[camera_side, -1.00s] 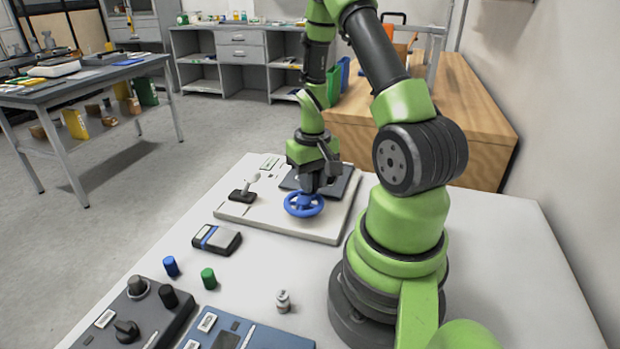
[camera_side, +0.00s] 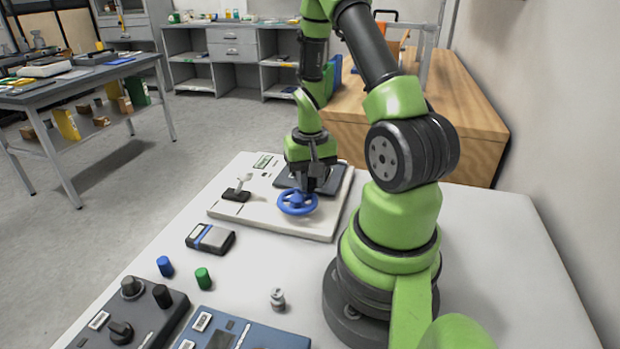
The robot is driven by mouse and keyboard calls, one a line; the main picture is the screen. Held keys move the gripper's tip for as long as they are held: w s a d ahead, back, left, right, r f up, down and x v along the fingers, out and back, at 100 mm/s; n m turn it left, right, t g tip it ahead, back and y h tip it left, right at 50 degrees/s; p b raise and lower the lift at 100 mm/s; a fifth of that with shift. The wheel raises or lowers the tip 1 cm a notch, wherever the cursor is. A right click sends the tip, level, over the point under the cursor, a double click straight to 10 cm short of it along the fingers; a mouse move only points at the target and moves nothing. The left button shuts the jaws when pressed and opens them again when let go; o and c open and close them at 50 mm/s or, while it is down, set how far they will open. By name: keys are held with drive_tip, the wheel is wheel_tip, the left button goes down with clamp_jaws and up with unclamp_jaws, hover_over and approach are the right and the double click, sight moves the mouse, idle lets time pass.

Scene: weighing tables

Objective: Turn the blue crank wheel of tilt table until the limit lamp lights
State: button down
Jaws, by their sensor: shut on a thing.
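The blue crank wheel (camera_side: 297,204) lies at the front of a white base plate (camera_side: 240,218), the tilt table's panel, on the white worktop. A dark flat plate (camera_side: 341,182) sits on the panel behind the wheel. My gripper (camera_side: 309,189) points down at the wheel's rear right side and is shut on it; the exact contact is partly hidden by the fingers. A small lever on a black base (camera_side: 237,190) stands on the panel's left. A small greenish label or display (camera_side: 264,161) is at the panel's back left. I cannot make out a lit lamp.
Control boxes (camera_side: 127,318) fill the front left. The worktop's right side is clear.

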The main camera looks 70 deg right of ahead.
drive_tip(key=c, duration=1)
unclamp_jaws()
drive_tip(key=shift+o, duration=0.2)
wheel_tip(320, 180, up, 10)
drive_tip(key=shift+w+a+r, duration=0.15)
drive_tip(key=w+a+r+n+t, duration=0.3)
drive_tip(key=a+r, duration=0.5)
drive_tip(key=a, duration=0.1)
drive_tip(key=s+a+r+n+t+y, duration=0.1)
drive_tip(key=s+a+r+n+t, duration=0.1)
drive_tip(key=a, duration=0.4)
drive_tip(key=s+a+r+n+t+y, duration=0.1)
drive_tip(key=s+a+r+n+t, duration=0.1)
drive_tip(key=a, duration=0.4)
drive_tip(key=v, duration=0.3)
drive_tip(key=shift+a, duration=0.35)
